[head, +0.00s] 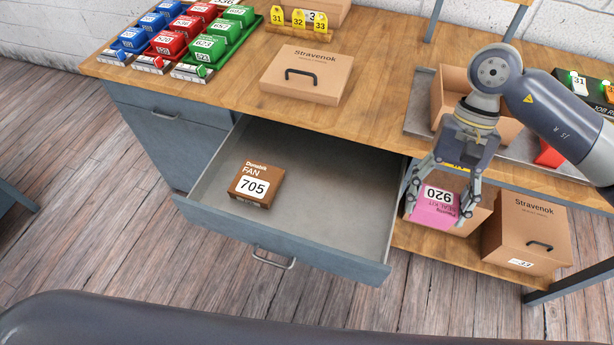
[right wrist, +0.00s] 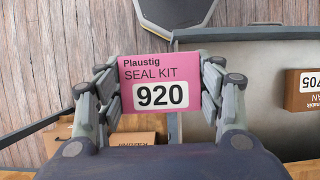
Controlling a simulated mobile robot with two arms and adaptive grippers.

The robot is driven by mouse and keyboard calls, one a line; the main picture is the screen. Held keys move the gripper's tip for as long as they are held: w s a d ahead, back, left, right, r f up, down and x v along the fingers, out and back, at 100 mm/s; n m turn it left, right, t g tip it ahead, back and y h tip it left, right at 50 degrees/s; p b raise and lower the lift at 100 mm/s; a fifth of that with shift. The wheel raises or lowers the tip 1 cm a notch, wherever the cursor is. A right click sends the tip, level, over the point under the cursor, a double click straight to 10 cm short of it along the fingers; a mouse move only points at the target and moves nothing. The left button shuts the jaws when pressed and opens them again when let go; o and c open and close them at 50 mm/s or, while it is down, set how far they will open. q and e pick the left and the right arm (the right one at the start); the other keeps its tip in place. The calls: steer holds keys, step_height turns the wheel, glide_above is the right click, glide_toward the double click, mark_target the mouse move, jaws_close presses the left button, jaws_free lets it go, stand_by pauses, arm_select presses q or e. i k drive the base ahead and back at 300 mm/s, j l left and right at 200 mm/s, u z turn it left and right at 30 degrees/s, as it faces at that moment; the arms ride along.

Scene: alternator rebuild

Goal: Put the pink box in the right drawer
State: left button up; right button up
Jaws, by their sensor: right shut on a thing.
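My right gripper (head: 444,190) is shut on the pink box (head: 435,211), labelled seal kit 920. The right wrist view shows the pink box (right wrist: 160,92) between the two fingers. In the head view the box hangs to the right of the open drawer (head: 330,175), in front of the lower shelf. The drawer is pulled out and holds a brown fan box (head: 257,185), marked 705, toward its left side. The rest of the drawer floor is bare. My left gripper is not in view.
A closed drawer (head: 165,130) is left of the open one. On the worktop (head: 230,85) are a flat Stravenok carton (head: 308,74), coloured bins (head: 205,35) and a grey tray (head: 420,105) with an open carton. Cartons (head: 528,232) stand on the lower shelf.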

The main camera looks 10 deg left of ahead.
mark_target(333, 209)
steer(key=i+j+z, duration=0.25)
steer(key=j, duration=0.35)
steer(key=j+z, duration=0.25)
steer(key=j, duration=0.35)
